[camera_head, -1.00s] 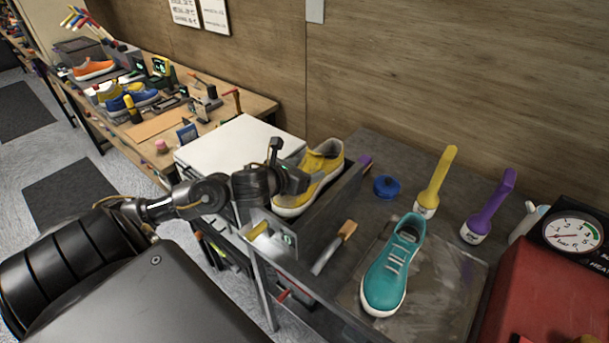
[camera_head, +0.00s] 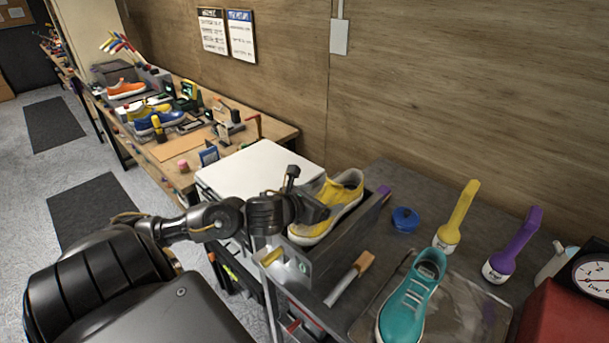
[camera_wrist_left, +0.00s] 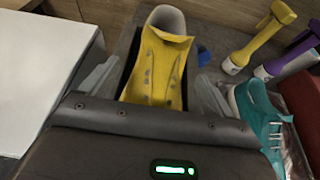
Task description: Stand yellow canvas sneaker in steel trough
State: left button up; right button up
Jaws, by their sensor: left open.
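The yellow canvas sneaker (camera_head: 343,195) with a white sole rests in the steel trough (camera_head: 352,230) at the left edge of the grey bench. It is sole down, its heel towards the wall. My left gripper (camera_head: 314,208) is at the toe end of the sneaker. In the left wrist view the yellow sneaker (camera_wrist_left: 157,72) lies between the spread fingers of my left gripper (camera_wrist_left: 153,90), which is open. Contact between fingers and shoe cannot be told. The trough's floor is mostly hidden. My right gripper is not in view.
A teal sneaker (camera_head: 412,300) lies on a mat to the right. A wooden-handled tool (camera_head: 349,279), a blue lid (camera_head: 405,219), a yellow brush (camera_head: 457,216) and a purple brush (camera_head: 513,245) are on the bench. A white-topped cabinet (camera_head: 258,168) stands left of the trough.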

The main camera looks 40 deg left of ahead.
pick_arm(q)
jog(key=b+v, duration=0.1)
jog(key=v, duration=0.4)
jog(key=shift+s+d, duration=0.1)
jog(key=shift+s, duration=0.05)
jog(key=p+v, duration=0.2)
jog(key=p, duration=0.1)
jog(key=p+v, duration=0.2)
jog(key=p, duration=0.1)
jog(key=shift+r+p, duration=0.3)
jog(key=shift+p, duration=0.05)
jog(key=shift+s+p, duration=0.65)
jog(key=shift+s, duration=0.1)
jog(key=shift+s, duration=0.1)
